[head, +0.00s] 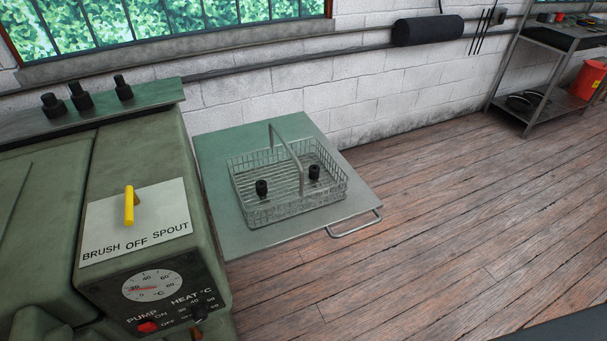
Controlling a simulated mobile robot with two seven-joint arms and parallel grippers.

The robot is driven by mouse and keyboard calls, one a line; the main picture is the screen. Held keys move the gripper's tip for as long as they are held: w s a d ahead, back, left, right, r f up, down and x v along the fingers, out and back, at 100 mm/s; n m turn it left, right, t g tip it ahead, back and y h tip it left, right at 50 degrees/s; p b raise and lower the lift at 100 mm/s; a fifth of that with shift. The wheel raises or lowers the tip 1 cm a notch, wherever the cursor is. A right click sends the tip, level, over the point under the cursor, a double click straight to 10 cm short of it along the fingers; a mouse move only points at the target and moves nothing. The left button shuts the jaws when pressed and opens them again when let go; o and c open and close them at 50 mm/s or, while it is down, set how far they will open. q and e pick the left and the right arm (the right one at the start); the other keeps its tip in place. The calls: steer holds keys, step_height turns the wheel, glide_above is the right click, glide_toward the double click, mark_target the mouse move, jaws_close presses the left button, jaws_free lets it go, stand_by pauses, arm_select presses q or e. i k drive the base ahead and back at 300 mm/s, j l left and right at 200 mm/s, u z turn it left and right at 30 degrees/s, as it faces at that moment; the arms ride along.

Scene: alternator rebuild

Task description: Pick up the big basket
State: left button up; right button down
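The big basket (292,212) is a wire-mesh basket with an arched handle (287,160) standing up over its middle. It rests on a flat grey-green metal shelf (222,142) beside the green machine. Two small black cylindrical parts, a left one (262,188) and a right one (314,173), are in the basket. Neither of my grippers shows in the head view, and nothing is touching the basket.
The green machine (150,165) with a yellow lever (129,206) and a control panel stands left of the shelf. A bar handle (356,224) juts from the shelf's front edge. A brick wall is behind. Wooden floor on the right is clear up to a metal rack (541,75).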

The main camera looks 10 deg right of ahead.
mark_target(271, 126)
steer(key=i+l, duration=0.1)
steer(key=l, duration=0.9)
steer(key=i+l, duration=0.15)
steer(key=l, duration=0.3)
